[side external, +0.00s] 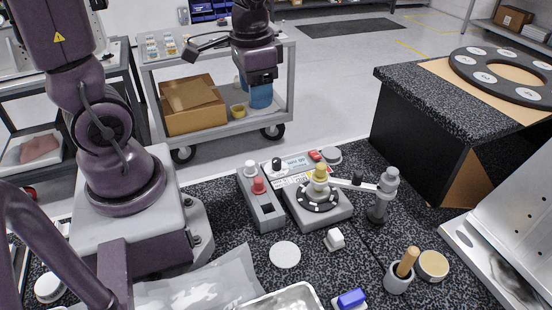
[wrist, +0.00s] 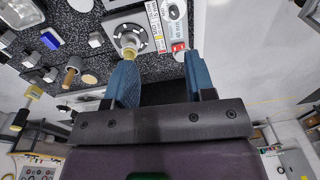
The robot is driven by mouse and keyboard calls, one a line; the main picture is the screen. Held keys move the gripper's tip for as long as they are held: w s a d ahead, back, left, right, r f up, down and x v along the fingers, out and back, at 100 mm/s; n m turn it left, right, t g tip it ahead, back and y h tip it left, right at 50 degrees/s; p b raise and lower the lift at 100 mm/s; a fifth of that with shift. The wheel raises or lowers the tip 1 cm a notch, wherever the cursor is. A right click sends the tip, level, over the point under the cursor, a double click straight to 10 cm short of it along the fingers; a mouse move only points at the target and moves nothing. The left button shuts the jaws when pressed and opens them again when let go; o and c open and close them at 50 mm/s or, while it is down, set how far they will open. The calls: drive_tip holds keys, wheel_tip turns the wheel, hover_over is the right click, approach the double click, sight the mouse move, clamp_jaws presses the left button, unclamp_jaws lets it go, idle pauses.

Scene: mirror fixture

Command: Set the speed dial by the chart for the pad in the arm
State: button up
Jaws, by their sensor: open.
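The mirror fixture (side external: 318,212) stands on the speckled bench with a black, white-marked ring on top. A swing arm (side external: 357,184) reaches from a post at right and holds a yellow piece (side external: 320,172) over the ring; the yellow piece also shows in the wrist view (wrist: 129,53). A printed chart (side external: 296,166) lies at the fixture's back, beside a red switch (side external: 315,155) and a grey round knob (side external: 331,155). Which part is the speed dial I cannot tell for sure. My gripper (side external: 258,97) is open and empty in the air, its blue fingers apart in the wrist view (wrist: 161,78).
A narrow box with white and red knobs (side external: 262,208) adjoins the fixture's left. A white disc (side external: 285,254), a white block (side external: 334,239), a blue-topped block (side external: 351,299), a cup with a wooden handle (side external: 398,281) and a tan-topped jar (side external: 433,265) stand in front.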

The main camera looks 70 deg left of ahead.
sight(276, 160)
drive_tip(key=w+a+f+m, duration=0.1)
drive_tip(key=f+m, duration=0.1)
drive_tip(key=f, duration=0.5)
drive_tip(key=w+a+f+m, duration=0.1)
drive_tip(key=w+f+m, duration=0.1)
drive_tip(key=f, duration=0.5)
drive_tip(key=w+a+f+m, duration=0.1)
drive_tip(key=w+f+m, duration=0.1)
drive_tip(key=f, duration=0.5)
drive_tip(key=shift+w+a+f+m+g+h, duration=0.2)
drive_tip(key=shift+a+m+g+h, duration=0.1)
drive_tip(key=shift+m, duration=0.5)
clamp_jaws()
